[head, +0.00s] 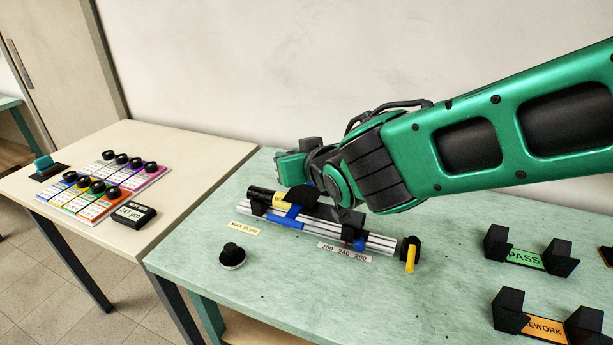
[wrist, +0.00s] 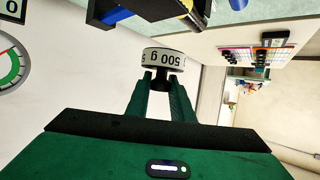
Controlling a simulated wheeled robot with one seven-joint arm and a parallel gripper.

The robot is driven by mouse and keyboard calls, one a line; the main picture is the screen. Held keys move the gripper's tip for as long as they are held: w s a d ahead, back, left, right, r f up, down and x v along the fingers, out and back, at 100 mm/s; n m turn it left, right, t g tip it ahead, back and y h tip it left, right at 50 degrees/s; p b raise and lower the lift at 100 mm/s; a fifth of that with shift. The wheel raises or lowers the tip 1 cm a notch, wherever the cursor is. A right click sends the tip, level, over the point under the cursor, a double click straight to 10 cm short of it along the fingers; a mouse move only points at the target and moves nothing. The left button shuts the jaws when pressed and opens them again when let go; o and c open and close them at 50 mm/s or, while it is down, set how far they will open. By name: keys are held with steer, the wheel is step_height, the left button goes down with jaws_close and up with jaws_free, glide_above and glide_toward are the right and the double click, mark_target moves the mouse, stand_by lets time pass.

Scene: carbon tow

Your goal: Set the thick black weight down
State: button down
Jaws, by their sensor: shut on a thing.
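My gripper (wrist: 162,84) is shut on the dark stem of a thick round weight (wrist: 163,57), which has a white band marked "500 g" in the wrist view. In the head view my green gripper (head: 291,168) is above the back of the green table, behind the rail fixture; the held weight is not clearly visible there. A second, small black knobbed weight (head: 232,256) with a pale lower rim stands upright on the table, left of the fixture and apart from my gripper.
The rail fixture (head: 370,240), with blue and black clamps and a yellow lever, lies across the green table (head: 330,300). Black PASS (head: 525,259) and REWORK (head: 543,327) cradles stand at right. A cream table (head: 185,160) at left holds coloured cards with black knobs. The front middle is clear.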

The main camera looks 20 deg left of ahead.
steer(key=shift+w+d+f, duration=0.75)
steer(key=shift+w+d, duration=0.15)
steer(key=shift+d, duration=0.1)
steer(key=shift+f, duration=2.05)
steer(key=c, duration=1.5)
jaws_free()
steer(key=shift+f, duration=0.1)
steer(key=shift+c, duration=0.2)
steer(key=shift+s+d+r, duration=0.25)
steer(key=shift+d, duration=0.05)
steer(key=v, duration=1.1)
steer(key=shift+d+r, duration=0.1)
steer(key=shift+d, duration=0.05)
